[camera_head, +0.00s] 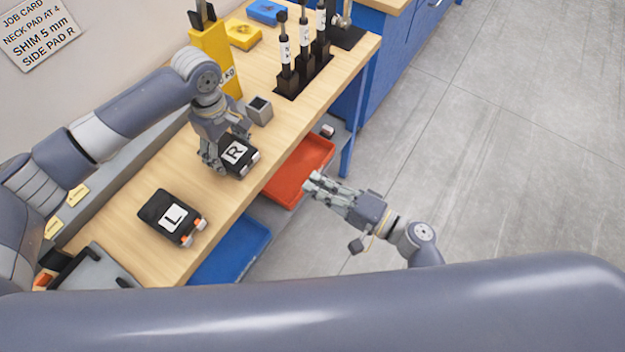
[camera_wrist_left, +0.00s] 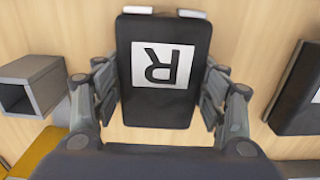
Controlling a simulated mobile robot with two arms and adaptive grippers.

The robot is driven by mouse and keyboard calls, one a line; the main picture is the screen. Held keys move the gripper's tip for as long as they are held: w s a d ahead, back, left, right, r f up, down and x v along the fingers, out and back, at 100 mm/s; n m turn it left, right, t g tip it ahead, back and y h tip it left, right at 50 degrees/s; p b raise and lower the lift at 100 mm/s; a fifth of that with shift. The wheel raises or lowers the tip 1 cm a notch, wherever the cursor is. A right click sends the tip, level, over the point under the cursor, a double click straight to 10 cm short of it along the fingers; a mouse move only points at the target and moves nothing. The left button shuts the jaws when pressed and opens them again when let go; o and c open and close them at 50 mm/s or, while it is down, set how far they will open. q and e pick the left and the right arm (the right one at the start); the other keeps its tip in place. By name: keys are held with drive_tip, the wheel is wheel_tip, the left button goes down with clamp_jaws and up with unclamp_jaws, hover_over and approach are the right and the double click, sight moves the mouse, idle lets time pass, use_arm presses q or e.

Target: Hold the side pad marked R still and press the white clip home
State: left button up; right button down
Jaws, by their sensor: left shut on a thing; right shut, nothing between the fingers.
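The black side pad marked R (camera_head: 239,155) lies on the wooden bench top. My left gripper (camera_head: 226,160) is shut on it, with a finger on each side; the pad also shows in the left wrist view (camera_wrist_left: 160,105) between the fingers (camera_wrist_left: 160,95). White parts (camera_wrist_left: 192,14) show at the pad's end, one at each corner, in the left wrist view; I cannot tell how far the clip is seated. My right gripper (camera_head: 314,184) is shut and empty, off the bench's front edge, apart from the pad, over the red bin's side.
The pad marked L (camera_head: 172,216) lies nearer on the bench. A grey square tube (camera_head: 259,110) stands beside pad R. A yellow holder (camera_head: 217,58) and several black-handled tools (camera_head: 304,45) stand farther back. Red (camera_head: 299,170) and blue (camera_head: 232,250) bins sit below the front edge.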

sight(227, 148)
use_arm(q)
drive_tip(key=shift+s+f, duration=0.1)
drive_tip(key=shift+f, duration=0.05)
drive_tip(key=o, duration=1.2)
drive_tip(key=shift+c, duration=0.2)
drive_tip(key=shift+o, duration=1.2)
drive_tip(key=shift+a, duration=0.15)
wheel_tip(227, 148, up, 12)
